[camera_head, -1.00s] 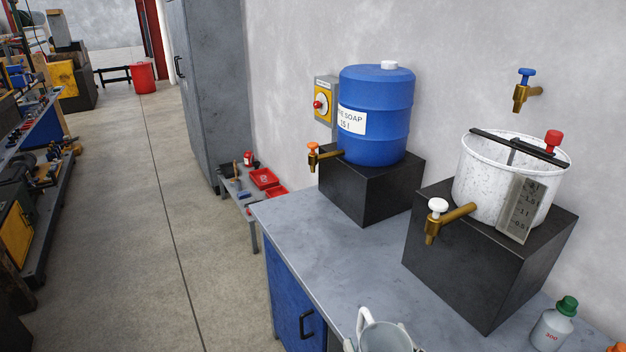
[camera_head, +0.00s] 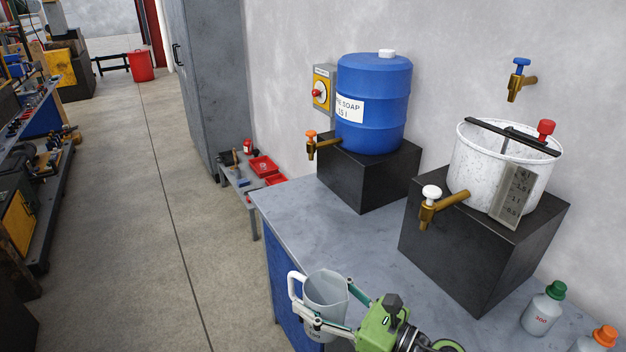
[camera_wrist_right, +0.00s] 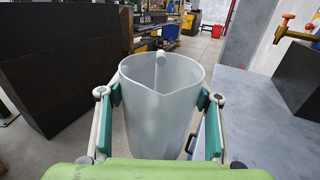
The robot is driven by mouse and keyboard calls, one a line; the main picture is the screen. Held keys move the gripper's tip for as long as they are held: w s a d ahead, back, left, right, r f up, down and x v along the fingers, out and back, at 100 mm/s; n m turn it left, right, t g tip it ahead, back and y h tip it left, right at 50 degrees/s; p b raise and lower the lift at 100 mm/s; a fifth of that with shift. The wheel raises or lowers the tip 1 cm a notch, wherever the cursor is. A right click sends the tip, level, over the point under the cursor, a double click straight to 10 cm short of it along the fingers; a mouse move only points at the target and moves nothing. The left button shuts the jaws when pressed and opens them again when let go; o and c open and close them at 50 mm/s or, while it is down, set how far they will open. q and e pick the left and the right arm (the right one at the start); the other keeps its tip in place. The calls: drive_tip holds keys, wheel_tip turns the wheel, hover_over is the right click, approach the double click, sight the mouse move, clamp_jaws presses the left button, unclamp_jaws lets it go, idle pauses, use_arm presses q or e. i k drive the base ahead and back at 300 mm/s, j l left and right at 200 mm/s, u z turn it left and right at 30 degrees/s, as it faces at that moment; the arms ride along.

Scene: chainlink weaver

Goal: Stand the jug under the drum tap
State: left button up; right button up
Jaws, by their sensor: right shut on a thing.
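The grey translucent jug (camera_head: 325,290) with a white handle is held roughly upright near the front left edge of the bench. My right gripper (camera_head: 333,307) is shut on its sides. In the right wrist view the jug (camera_wrist_right: 160,105) sits between the two green finger pads, its inside looking empty. The blue soap drum (camera_head: 372,105) stands on a black block at the back of the bench. Its brass drum tap (camera_head: 325,145) with an orange knob points left, above and beyond the jug, well apart from it. My left gripper is not in view.
A white bucket (camera_head: 475,165) with a brass tap (camera_head: 435,205) and white knob stands on a nearer black block (camera_head: 475,250). A blue-knobbed wall tap (camera_head: 520,80) is above. Bottles (camera_head: 543,310) stand at right. The bench top (camera_head: 300,210) is clear left of the blocks.

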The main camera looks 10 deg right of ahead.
sight(310, 134)
drive_tip(key=i+j+z, duration=0.35)
drive_tip(key=i, duration=0.3)
drive_tip(key=i+j+z, duration=0.3)
drive_tip(key=i+j, duration=0.15)
drive_tip(key=i, duration=0.2)
drive_tip(key=i+j+u, duration=0.15)
drive_tip(key=i+j, duration=0.3)
drive_tip(key=i+j+z, duration=0.15)
drive_tip(key=z, duration=0.15)
